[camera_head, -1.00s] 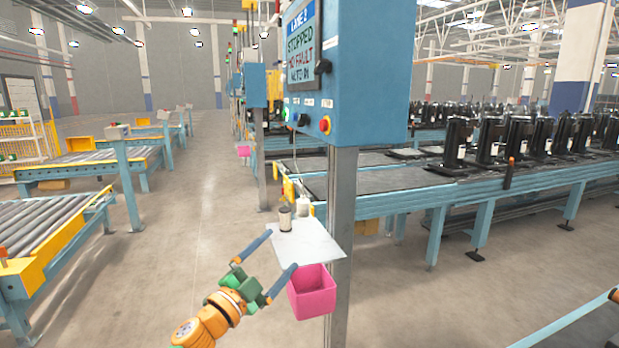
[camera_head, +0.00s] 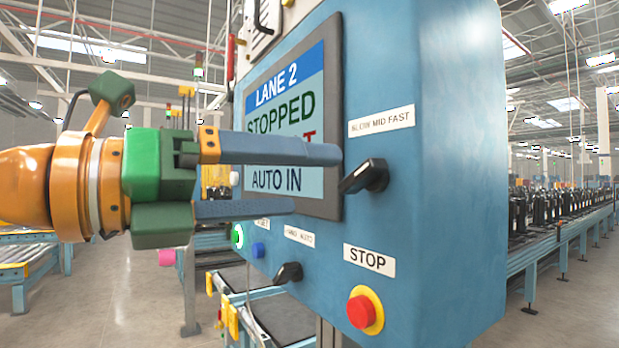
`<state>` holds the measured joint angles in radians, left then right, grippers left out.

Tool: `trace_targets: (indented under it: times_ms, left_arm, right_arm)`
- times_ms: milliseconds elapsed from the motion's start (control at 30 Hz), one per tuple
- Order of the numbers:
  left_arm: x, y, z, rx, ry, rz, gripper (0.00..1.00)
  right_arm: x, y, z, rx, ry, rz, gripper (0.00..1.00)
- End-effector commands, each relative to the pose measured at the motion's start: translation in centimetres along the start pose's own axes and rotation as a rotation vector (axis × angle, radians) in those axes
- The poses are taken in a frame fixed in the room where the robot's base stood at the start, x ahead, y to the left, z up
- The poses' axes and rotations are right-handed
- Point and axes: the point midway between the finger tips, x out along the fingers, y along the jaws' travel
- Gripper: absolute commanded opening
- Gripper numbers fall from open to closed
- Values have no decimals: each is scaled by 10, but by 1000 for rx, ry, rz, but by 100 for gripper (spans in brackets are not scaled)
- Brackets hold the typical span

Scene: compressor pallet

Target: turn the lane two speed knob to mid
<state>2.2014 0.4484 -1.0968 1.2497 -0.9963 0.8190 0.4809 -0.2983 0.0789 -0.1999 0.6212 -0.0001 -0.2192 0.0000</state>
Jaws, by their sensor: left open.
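The lane two control box (camera_head: 450,180) is blue, and its screen (camera_head: 285,115) reads LANE 2, STOPPED and AUTO IN, with part of the text hidden by my gripper. The speed knob (camera_head: 368,176) is a black lever knob right of the screen, below the label SLOW MID FAST (camera_head: 381,121). Its bar lies slanted, but I cannot tell which mark it points at. My left gripper (camera_head: 316,179) is open and empty, in front of the screen. Its fingers point right toward the knob, with the upper fingertip close to it; I cannot tell whether they touch. My right gripper is not in view.
Below are a second black knob (camera_head: 289,272) under a HAND AUTO label, a red stop button (camera_head: 361,312) on a yellow ring, a green button (camera_head: 237,236) and a blue button (camera_head: 258,250). A conveyor (camera_head: 560,240) with black units runs at the right.

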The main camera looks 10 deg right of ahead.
Motion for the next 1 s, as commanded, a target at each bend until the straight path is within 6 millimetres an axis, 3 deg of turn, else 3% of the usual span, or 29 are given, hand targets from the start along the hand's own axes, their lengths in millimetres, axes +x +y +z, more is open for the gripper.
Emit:
trace_targets:
  times_ms: [133,400,700,767,1000]
  left_arm:
    - [11,-6,2,22,8,12,100]
    - [62,-6,4,19,6,10,100]
    - [70,-3,0,19,2,9,100]
    - [70,-3,0,19,2,9,89]
    - [70,-3,0,19,3,9,24]
  right_arm:
    - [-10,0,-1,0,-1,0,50]
    - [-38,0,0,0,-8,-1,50]
    - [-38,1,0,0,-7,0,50]
    - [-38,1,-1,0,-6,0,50]
    - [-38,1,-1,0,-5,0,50]
